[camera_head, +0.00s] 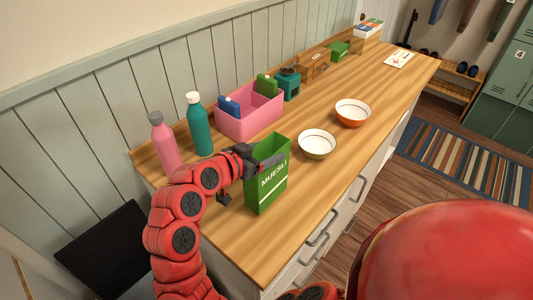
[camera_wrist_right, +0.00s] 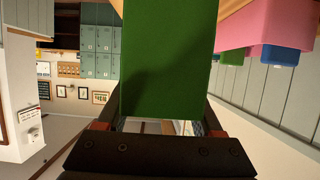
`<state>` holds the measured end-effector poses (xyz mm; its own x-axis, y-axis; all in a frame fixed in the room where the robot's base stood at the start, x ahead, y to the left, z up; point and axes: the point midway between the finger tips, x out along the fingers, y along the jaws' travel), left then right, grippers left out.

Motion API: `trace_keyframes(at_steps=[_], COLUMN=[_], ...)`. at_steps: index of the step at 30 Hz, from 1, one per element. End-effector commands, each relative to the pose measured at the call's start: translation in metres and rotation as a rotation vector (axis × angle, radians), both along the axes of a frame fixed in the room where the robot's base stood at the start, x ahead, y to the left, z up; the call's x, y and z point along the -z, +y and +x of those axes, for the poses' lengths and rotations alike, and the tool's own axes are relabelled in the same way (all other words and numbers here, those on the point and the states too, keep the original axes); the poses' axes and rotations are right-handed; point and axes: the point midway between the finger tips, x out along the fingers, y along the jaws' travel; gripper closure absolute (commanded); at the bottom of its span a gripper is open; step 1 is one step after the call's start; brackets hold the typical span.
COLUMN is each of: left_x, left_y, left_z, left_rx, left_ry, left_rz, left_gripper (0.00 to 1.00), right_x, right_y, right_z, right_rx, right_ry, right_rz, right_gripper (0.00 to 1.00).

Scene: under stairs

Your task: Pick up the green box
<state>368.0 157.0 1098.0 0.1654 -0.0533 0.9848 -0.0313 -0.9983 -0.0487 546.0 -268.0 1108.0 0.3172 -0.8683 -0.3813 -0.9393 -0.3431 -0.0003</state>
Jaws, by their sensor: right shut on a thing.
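The green box (camera_head: 270,185), lettered "MUESLI", stands upright at the near part of the wooden counter. My right gripper (camera_head: 262,162) is shut on its upper part from the left. In the right wrist view the green box (camera_wrist_right: 168,60) fills the middle, between the fingers of the right gripper (camera_wrist_right: 165,125). I cannot tell whether its base touches the counter. My left gripper is not in view.
A pink bottle (camera_head: 165,145) and teal bottle (camera_head: 199,128) stand behind my right arm. A pink bin (camera_head: 250,122) holds blue and green items. A cream bowl (camera_head: 317,144) and an orange bowl (camera_head: 352,112) lie to the right. The counter (camera_head: 220,235) is clear in front.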

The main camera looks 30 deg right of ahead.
Motion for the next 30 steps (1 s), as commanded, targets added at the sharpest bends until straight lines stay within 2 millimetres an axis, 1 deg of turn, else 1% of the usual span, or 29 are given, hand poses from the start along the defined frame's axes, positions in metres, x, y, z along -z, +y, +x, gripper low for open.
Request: trace_keyframes(at_steps=[3, 8, 14, 20, 24, 30], left_x=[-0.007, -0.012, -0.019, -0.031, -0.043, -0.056], left_y=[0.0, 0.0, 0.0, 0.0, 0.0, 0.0], left_z=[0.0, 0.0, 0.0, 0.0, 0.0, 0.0], left_rx=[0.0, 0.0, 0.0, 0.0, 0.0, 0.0], left_ry=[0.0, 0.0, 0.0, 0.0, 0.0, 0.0], left_rz=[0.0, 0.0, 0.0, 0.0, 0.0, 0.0], left_gripper=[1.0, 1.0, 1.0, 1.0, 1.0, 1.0], right_x=[-0.01, -0.018, -0.017, -0.02, -0.024, -0.026], right_y=[0.0, 0.0, -0.002, -0.004, -0.006, -0.01], right_z=[0.0, 0.0, -0.014, -0.033, -0.054, -0.081], right_rx=[0.0, 0.001, 0.002, 0.0, -0.001, -0.002], right_ry=[-0.001, 0.001, 0.001, 0.003, 0.002, 0.001], right_rz=[0.0, 0.001, 0.004, 0.001, 0.0, -0.001], right_gripper=[1.0, 1.0, 1.0, 1.0, 1.0, 1.0])
